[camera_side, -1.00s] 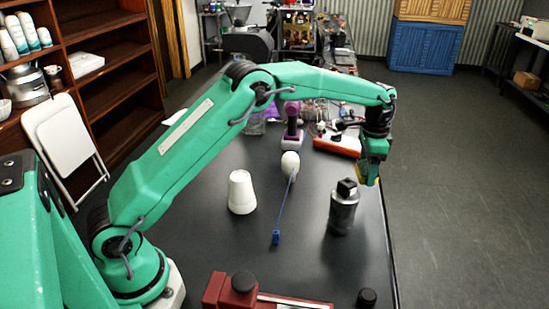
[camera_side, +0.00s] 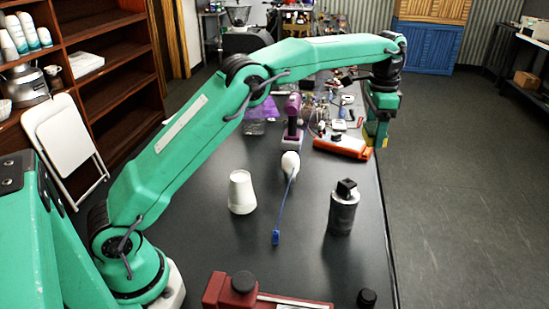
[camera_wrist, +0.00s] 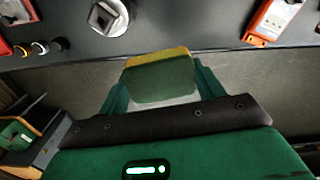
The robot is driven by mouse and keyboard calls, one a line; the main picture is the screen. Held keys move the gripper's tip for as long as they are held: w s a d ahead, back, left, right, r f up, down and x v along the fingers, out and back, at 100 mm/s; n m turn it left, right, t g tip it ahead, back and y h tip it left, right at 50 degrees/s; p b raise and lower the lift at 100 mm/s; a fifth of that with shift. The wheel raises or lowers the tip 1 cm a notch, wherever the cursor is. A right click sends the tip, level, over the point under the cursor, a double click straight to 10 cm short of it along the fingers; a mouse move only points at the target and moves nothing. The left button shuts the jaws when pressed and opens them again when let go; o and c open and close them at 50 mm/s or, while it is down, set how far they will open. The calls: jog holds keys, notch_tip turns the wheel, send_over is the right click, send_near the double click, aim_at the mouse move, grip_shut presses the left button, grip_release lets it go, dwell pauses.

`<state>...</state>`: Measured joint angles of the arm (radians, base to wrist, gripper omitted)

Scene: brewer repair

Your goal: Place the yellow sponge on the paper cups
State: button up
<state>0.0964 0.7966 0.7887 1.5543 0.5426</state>
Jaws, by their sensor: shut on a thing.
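The yellow sponge (camera_wrist: 160,78), with a dark green side, is clamped between the two fingers of my gripper (camera_wrist: 160,92) in the wrist view. In the side view my gripper (camera_side: 377,138) hangs over the table's right edge, near the orange device, with the sponge mostly hidden. The white paper cups (camera_side: 241,191) stand upside down in a stack near the middle of the black table. My gripper is well apart from them, to their right and farther back.
A grey canister with a black top (camera_side: 342,208) stands right of the cups. A brush with a blue handle (camera_side: 282,205) lies between them. The orange device (camera_side: 343,146) and a purple tool (camera_side: 292,118) are farther back. A red case (camera_side: 255,295) is at the front.

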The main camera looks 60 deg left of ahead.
aim_at(375, 128)
jog(key=shift+r, duration=2.1)
jog(key=s+a+r, duration=0.4)
jog(key=s+a, duration=0.1)
jog(key=s, duration=0.5)
jog(key=s+a+f+m, duration=0.1)
jog(key=s+a+f, duration=0.1)
jog(key=s, duration=0.7)
jog(key=s+a+f+m, duration=0.1)
jog(key=s+a+f, duration=0.1)
jog(key=s, duration=0.8)
jog(key=a+f, duration=0.3)
jog(key=f, duration=0.1)
jog(key=w+a+f, duration=0.1)
jog(key=a+f, duration=0.7)
jog(key=shift+w+a, duration=0.2)
jog(key=shift+w, duration=0.2)
jog(key=shift+f, duration=0.1)
